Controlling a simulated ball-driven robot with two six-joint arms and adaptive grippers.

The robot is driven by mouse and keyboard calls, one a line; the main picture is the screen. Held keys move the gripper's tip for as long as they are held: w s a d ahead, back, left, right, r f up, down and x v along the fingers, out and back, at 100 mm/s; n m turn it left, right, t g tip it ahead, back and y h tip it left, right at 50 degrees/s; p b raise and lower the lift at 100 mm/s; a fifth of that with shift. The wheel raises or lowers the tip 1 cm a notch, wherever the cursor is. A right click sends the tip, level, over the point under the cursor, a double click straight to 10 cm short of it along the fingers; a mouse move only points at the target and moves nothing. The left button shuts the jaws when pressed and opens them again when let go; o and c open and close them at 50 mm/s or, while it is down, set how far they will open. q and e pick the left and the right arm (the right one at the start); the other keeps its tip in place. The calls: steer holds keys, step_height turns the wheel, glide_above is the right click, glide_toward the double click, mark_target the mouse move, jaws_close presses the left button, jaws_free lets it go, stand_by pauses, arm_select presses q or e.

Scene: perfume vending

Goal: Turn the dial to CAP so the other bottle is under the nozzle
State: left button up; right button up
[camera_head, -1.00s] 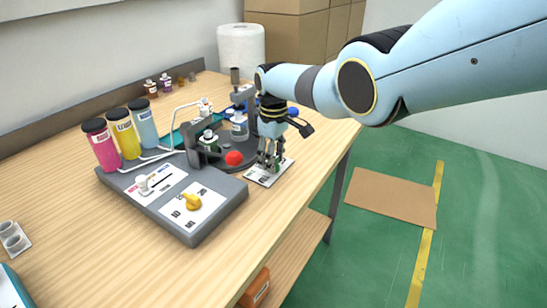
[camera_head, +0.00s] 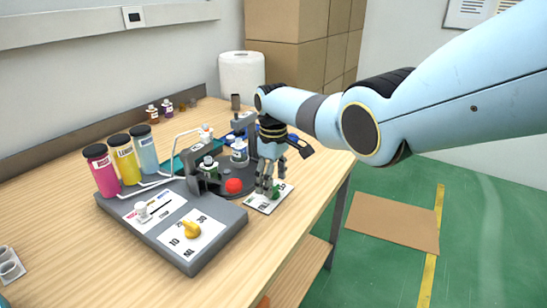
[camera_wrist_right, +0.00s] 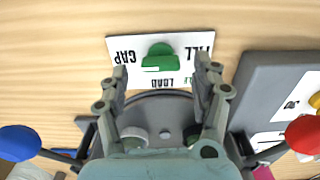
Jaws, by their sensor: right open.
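The dial is a green knob (camera_wrist_right: 160,57) on a white plate (camera_wrist_right: 113,43) marked FILL, LOAD and CAP. In the right wrist view it lies just beyond and between the fingertips. Which label it points to is hard to tell. My right gripper (camera_head: 267,191) is open above the plate, close to the green dial (camera_head: 276,191). On the dark round turntable (camera_head: 240,176) behind it, a small green bottle (camera_head: 209,168) stands at the dark holder and a clear bottle (camera_head: 239,152) stands farther back. My left gripper is out of view.
A grey base (camera_head: 215,240) with a yellow knob (camera_head: 191,229) stands left of the dial. A red dome (camera_head: 234,186) is close to the gripper. Pink, yellow and blue canisters (camera_head: 124,160) stand behind. The wooden table (camera_head: 110,255) is clear in front.

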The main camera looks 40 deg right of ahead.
mark_target(274, 187)
step_height(274, 187, up, 10)
steer(key=shift+r, duration=0.2)
steer(key=shift+s, duration=0.1)
stand_by(0.4)
